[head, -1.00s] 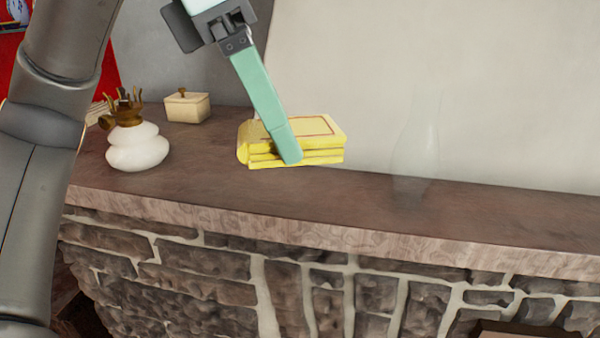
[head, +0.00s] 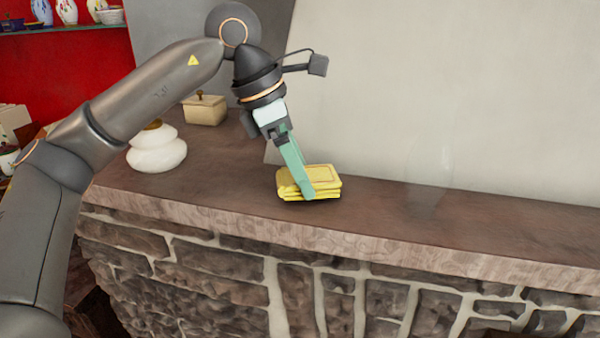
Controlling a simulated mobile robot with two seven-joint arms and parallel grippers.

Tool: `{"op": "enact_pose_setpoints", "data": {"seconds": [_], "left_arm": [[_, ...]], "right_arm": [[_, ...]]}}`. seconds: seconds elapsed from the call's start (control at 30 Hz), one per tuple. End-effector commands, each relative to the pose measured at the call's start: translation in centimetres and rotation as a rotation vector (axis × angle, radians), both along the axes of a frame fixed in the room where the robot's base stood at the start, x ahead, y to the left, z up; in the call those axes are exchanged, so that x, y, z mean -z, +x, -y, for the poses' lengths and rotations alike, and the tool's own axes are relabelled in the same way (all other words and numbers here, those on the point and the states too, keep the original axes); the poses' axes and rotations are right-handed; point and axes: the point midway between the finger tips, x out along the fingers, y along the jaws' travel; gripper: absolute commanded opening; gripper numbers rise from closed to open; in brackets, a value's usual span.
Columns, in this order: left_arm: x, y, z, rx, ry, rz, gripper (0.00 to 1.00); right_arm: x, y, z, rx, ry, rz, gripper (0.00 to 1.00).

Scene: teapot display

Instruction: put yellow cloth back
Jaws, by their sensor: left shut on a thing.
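The yellow cloth (head: 325,174), folded into a flat stack, is at the top of the stone mantel shelf (head: 385,215), close to its front edge. It lies nearly level. I cannot tell whether it touches the shelf or hangs just above it. My left gripper (head: 307,193) reaches down from above, with its green fingers shut on the cloth. The near finger crosses the front of the stack and the far finger is hidden. My right gripper is not in view.
A white lamp base (head: 156,153) and a small lidded box (head: 205,110) stand left on the shelf, partly behind my arm. A clear glass chimney (head: 430,167) stands to the right of the cloth. The shelf between cloth and glass is bare.

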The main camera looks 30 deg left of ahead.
Motion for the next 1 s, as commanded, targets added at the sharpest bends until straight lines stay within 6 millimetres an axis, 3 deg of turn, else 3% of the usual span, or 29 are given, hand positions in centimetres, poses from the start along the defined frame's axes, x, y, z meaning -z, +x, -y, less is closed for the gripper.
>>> {"op": "enact_pose_setpoints", "data": {"seconds": [0.1, 0.47, 0.5, 0.7, 1.0], "left_arm": [[0.9, -0.05, -0.01, 0.0, -0.002, 0.001, 0.24], [1.35, -0.06, 0.04, 0.0, -0.002, 0.0, 0.24], [1.38, -0.06, 0.04, 0.0, -0.002, 0.0, 0.77], [1.25, -0.07, 0.05, 0.0, -0.002, 0.001, 1.0], [0.87, -0.06, 0.04, 0.0, -0.002, 0.002, 1.0]], "right_arm": [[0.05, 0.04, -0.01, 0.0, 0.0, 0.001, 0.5], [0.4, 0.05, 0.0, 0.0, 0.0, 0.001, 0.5], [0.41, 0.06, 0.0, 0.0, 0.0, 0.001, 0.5], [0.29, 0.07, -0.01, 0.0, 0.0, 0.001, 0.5], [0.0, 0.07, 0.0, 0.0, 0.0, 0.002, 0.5]]}}
